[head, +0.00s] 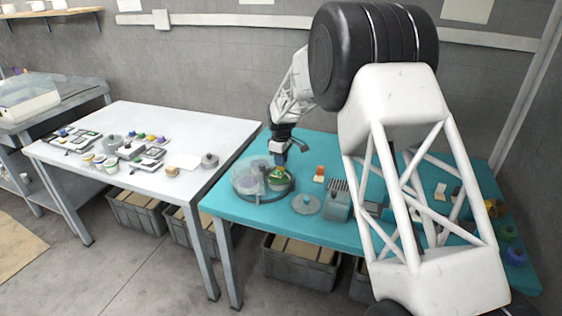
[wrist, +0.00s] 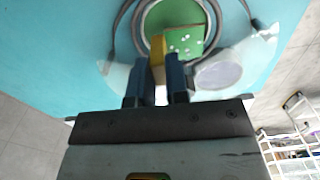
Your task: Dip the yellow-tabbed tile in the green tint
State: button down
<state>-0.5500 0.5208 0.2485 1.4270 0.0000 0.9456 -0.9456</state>
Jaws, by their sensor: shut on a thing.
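My gripper (head: 281,157) is shut on the yellow-tabbed tile, whose yellow tab (wrist: 157,47) shows between the blue fingers in the wrist view. The tile's face looks green with white specks (wrist: 181,42). It hangs over or in the green tint (wrist: 168,15), a round green pool inside a round clear tub (head: 243,187) on the teal table. In the head view the green (head: 278,181) lies right below my fingertips. I cannot tell whether the tile touches the tint.
A pale round disc (wrist: 217,75) lies beside the green pool. An orange-tabbed piece (head: 319,173), a grey lid (head: 306,204) and a slotted grey rack (head: 338,198) stand right of the tub. A white table (head: 215,135) with small pots and trays stands left.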

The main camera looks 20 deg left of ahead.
jog(key=shift+r, duration=1.75)
jog(key=shift+d, duration=0.1)
